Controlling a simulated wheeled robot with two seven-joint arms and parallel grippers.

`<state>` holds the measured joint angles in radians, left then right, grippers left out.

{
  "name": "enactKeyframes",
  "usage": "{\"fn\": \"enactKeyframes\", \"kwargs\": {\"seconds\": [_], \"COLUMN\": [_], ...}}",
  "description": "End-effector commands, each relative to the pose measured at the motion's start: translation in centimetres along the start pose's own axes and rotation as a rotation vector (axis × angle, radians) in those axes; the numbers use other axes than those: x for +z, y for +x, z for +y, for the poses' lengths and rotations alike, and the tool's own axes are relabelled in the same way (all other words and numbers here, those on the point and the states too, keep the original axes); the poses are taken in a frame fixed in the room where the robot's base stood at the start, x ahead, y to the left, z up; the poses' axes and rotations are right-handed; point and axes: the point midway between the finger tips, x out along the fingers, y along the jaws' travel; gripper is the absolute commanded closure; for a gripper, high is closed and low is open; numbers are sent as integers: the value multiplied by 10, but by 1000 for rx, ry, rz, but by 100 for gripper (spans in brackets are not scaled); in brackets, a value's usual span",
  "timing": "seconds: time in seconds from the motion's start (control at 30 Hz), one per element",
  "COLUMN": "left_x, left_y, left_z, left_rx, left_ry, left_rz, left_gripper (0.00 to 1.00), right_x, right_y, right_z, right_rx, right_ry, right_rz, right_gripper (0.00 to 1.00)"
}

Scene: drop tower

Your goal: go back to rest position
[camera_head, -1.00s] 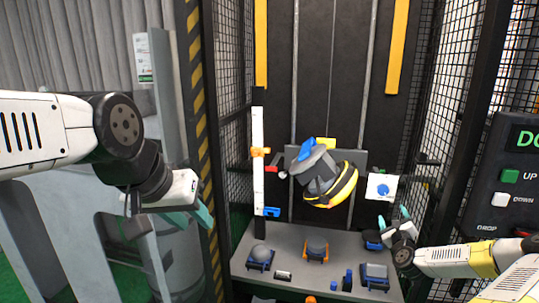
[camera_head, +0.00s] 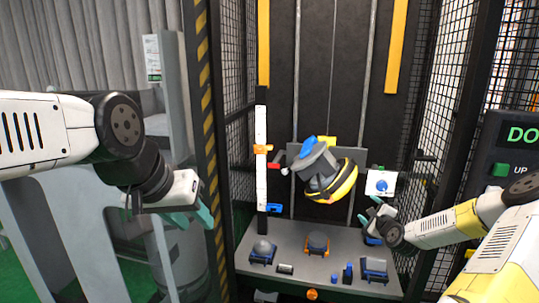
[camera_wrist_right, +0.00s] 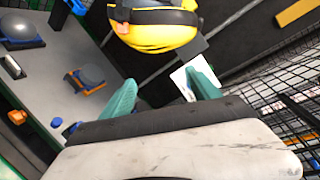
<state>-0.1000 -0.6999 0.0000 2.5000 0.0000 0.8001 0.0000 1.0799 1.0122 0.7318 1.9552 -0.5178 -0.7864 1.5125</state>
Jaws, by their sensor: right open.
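My left gripper (camera_head: 196,214) is on the left, outside the drop tower, with teal fingertips pointing down and right. Nothing shows between its fingers, but the angle hides the gap. My right gripper (camera_head: 371,211) is inside the tower, above the right part of the grey table (camera_head: 300,278). In the right wrist view its two teal fingers (camera_wrist_right: 160,95) are apart and nothing is held between them. A black and yellow drop head (camera_head: 330,178) with a blue clip on top hangs left of the right gripper, apart from it.
Several small fixtures, including an orange-based one (camera_head: 317,243), stand on the table. A white vertical scale (camera_head: 261,165) is at left. A white card with a blue knob (camera_head: 381,183) is close behind the right gripper. Mesh walls and a control panel (camera_head: 511,150) flank the right arm.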

Motion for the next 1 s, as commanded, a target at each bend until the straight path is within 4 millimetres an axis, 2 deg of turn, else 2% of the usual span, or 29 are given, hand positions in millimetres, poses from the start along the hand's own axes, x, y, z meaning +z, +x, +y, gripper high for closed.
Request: {"fn": "enactKeyframes", "kwargs": {"seconds": [0.03, 0.17, 0.27, 0.47, 0.57, 0.77, 1.0], "left_x": [0, 0, 0, 0, 0, 0, 0], "left_y": [0, 0, 0, 0, 0, 0, 0], "left_z": [0, 0, 0, 0, 0, 0, 0], "left_rx": [0, 0, 0, 0, 0, 0, 0], "left_ry": [0, 0, 0, 0, 0, 0, 0], "left_rz": [0, 0, 0, 0, 0, 0, 0], "left_gripper": [64, 64, 64, 64, 64, 64, 64], "right_x": [16, 52, 87, 146, 171, 216, 257], "right_y": [0, -7, -20, -72, -107, -191, -310], "right_z": [0, 5, 7, -4, -16, -41, -54], "right_rx": [38, 159, 271, 474, 553, 674, 747], "right_ry": [-67, -270, -482, -911, -1098, -1406, -1661], "right_rz": [-14, -45, -74, -124, -146, -205, -350], "right_gripper": [29, 29, 29, 29, 29, 29, 29]}}
